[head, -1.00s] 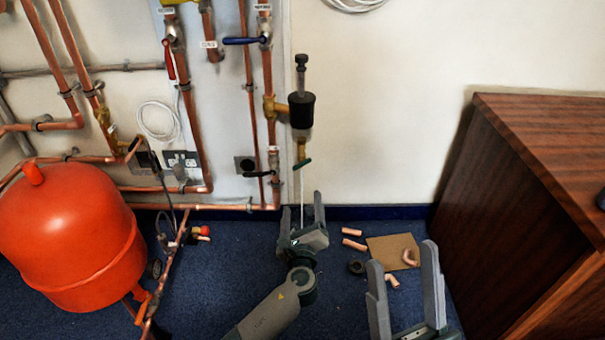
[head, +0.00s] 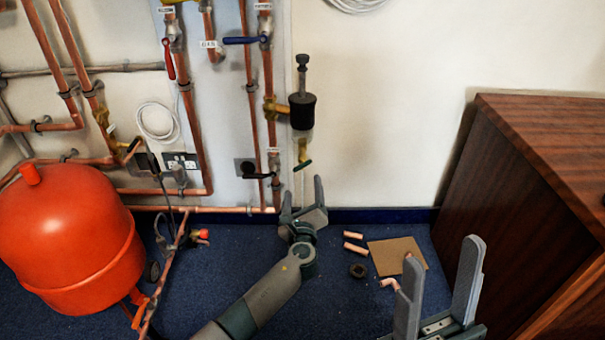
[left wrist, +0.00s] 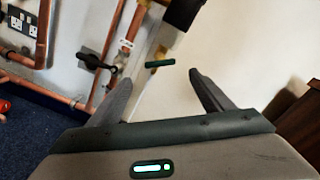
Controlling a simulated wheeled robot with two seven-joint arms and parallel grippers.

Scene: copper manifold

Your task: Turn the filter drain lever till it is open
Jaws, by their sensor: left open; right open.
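The filter is a black cylinder (head: 302,110) on the wall, with a brass drain valve (head: 302,149) below it. A small green lever (head: 303,165) sits at the foot of that valve. In the left wrist view the green lever (left wrist: 160,64) lies nearly level, above and between my fingertips. My left gripper (head: 302,195) is open and empty, a little below the lever and not visibly touching it. It also shows in the left wrist view (left wrist: 160,80). My right gripper (head: 443,255) is open and empty above the floor at the lower right.
A black lever (head: 258,175) on the pipework is close to the left of my left gripper. An orange tank (head: 65,240) stands at the left, a wooden cabinet (head: 540,170) at the right. Copper offcuts (head: 355,240) and a brown board (head: 385,262) lie on the blue floor.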

